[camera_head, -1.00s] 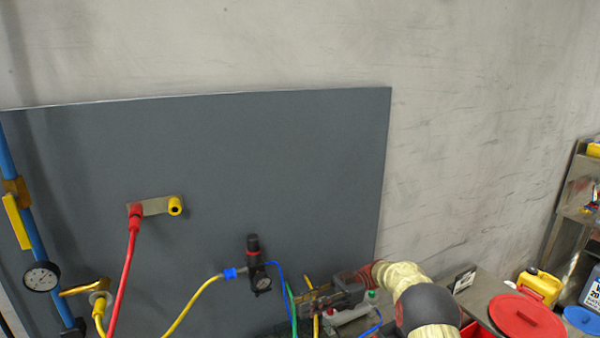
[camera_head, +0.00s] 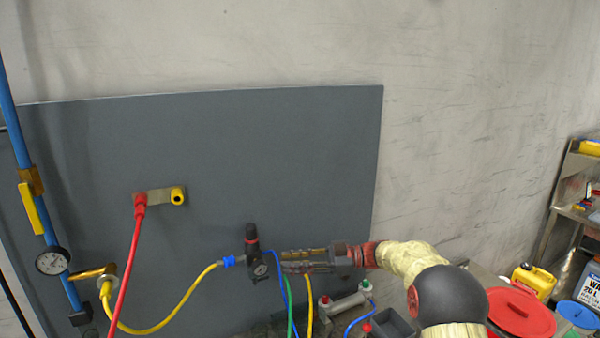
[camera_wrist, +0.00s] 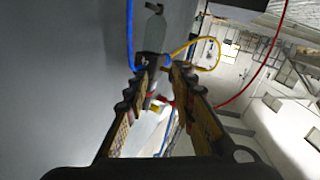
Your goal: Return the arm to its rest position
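My gripper (camera_head: 284,261) is in front of the lower right part of the grey panel (camera_head: 250,150), pointing left. Its tips look close to the black regulator (camera_head: 252,245) with its round gauge; I cannot tell whether they touch. In the wrist view the two fingers of my gripper (camera_wrist: 163,68) stand apart, with hoses and background showing between them and nothing clearly held. My arm (camera_head: 410,260) comes in from the lower right, with a pale sleeve and a dark round joint.
A red hose (camera_head: 125,265) and a yellow hose (camera_head: 165,330) hang from panel fittings at left. Blue, green and yellow hoses run below my gripper. A red lid (camera_head: 520,313) and a yellow canister (camera_head: 535,281) stand at lower right. The upper wall is clear.

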